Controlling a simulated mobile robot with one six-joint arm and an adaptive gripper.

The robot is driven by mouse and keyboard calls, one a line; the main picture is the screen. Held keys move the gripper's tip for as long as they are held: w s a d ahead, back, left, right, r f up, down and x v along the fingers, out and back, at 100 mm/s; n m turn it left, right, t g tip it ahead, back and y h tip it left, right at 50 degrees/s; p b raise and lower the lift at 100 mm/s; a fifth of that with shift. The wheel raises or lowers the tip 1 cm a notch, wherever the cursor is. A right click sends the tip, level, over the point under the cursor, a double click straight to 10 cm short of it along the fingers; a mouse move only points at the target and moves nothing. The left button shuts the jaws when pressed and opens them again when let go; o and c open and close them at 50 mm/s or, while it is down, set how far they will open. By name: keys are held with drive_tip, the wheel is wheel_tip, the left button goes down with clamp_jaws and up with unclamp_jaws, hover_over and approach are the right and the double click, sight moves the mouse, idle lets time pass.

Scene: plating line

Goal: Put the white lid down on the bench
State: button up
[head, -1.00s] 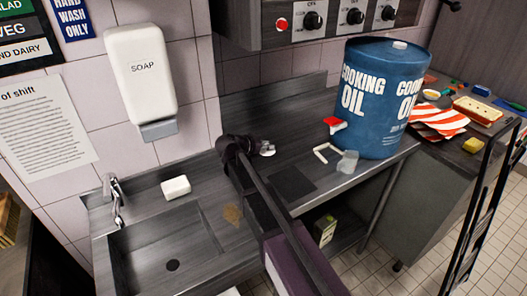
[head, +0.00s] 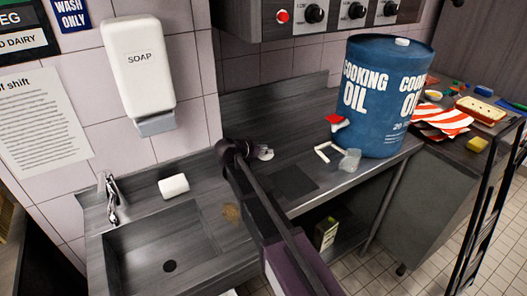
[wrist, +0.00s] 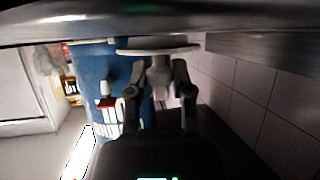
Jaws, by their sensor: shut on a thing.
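In the wrist view, the white lid (wrist: 158,51) is a thin pale disc seen edge-on. My gripper (wrist: 161,74) is shut on a short grey part just beneath it. In the head view, my gripper (head: 257,152) is beside the back wall above the bench (head: 328,177). Only a small pale bit of the lid (head: 266,154) shows past the dark wrist. My arm hides part of the bench. I cannot tell the exact gap between lid and bench.
A blue cooking oil drum (head: 378,105) stands right of my gripper. A white bracket-shaped piece (head: 323,154) and a clear cup (head: 350,160) lie before it. A dark flat patch (head: 294,181) is bare. A sink (head: 165,250) and white soap bar (head: 173,186) are left.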

drive_tip(key=shift+f, duration=0.15)
drive_tip(key=o, duration=0.7)
drive_tip(key=shift+o, duration=0.2)
drive_tip(key=shift+r, duration=0.2)
drive_tip(key=shift+s+a+r, duration=0.15)
drive_tip(key=p+v, duration=0.4)
drive_tip(key=v, duration=0.6)
drive_tip(key=shift+p, duration=0.35)
drive_tip(key=shift+p+v, duration=0.3)
drive_tip(key=shift+v, duration=0.5)
